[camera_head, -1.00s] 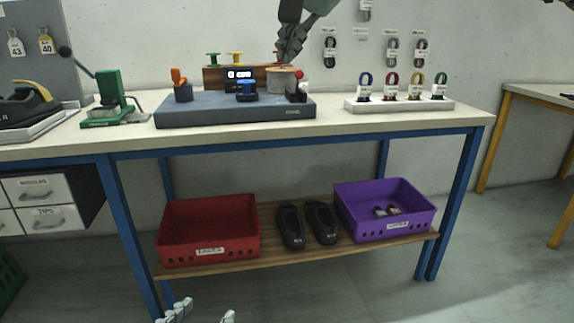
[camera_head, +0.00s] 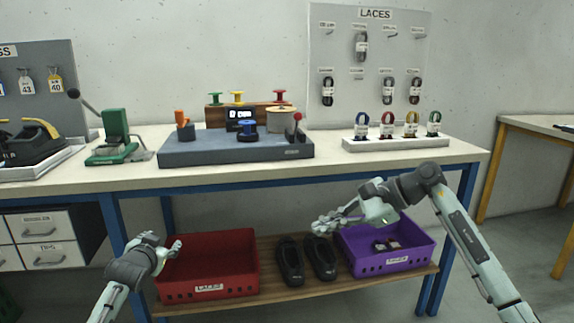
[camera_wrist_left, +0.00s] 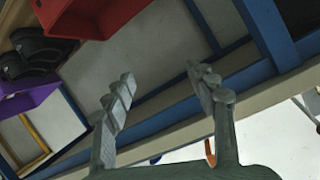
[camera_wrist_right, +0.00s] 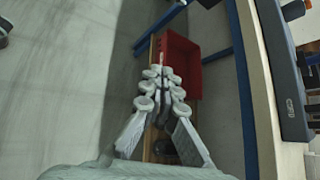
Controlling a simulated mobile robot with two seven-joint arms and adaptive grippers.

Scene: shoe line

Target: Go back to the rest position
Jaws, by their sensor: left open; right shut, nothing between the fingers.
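My left gripper (camera_head: 161,247) is in front of the red crate at the lower left of the head view. It is open and empty, and its spread fingers also show in the left wrist view (camera_wrist_left: 165,92). My right gripper (camera_head: 322,226) is in front of the bench's front edge, above the black shoes in the picture. It is shut with nothing in it. Its closed fingers also show in the right wrist view (camera_wrist_right: 162,85).
The bench (camera_head: 340,168) carries a grey fixture block (camera_head: 225,153), a green press (camera_head: 113,138) and a white lace stand (camera_head: 395,144). The shelf below holds a red crate (camera_head: 208,290), black shoes (camera_head: 291,262) and a purple crate (camera_head: 395,262). Open floor shows at right.

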